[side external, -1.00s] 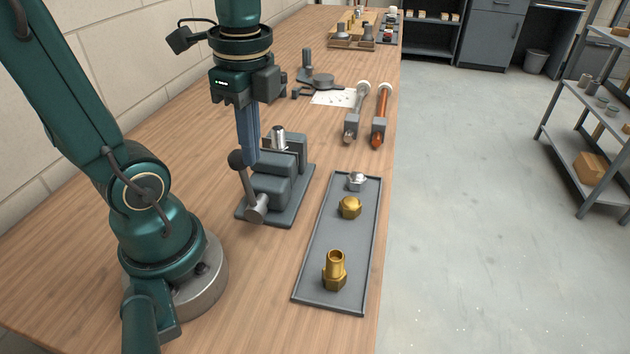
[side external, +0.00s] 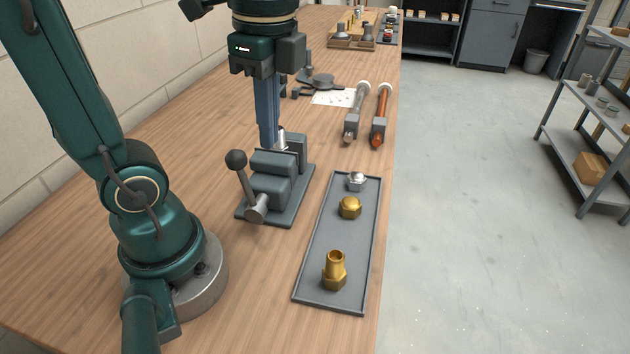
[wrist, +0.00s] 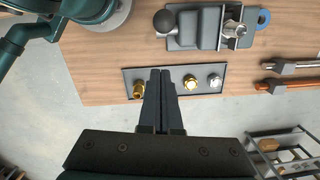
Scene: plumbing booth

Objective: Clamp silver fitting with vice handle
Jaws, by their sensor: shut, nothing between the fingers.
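The vice (side external: 278,180) stands on the bench, and it also shows at the top of the wrist view (wrist: 207,30). Its handle (side external: 243,182) has a dark ball on top and leans slightly left; the ball also shows in the wrist view (wrist: 165,21). The silver fitting (side external: 283,141) stands upright between the vice jaws, partly hidden by my fingers in the side view; the wrist view shows it too (wrist: 232,28). My gripper (side external: 269,149) is shut and empty, above the vice in the side picture and apart from the handle. Its fingers also show in the wrist view (wrist: 160,72).
A dark tray (side external: 312,270) right of the vice holds a brass fitting (side external: 335,268), a brass cap nut (side external: 349,207) and a silver nut (side external: 356,181). A grey wrench (side external: 357,110) and an orange wrench (side external: 381,112) lie farther back. Bare bench lies left of the vice.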

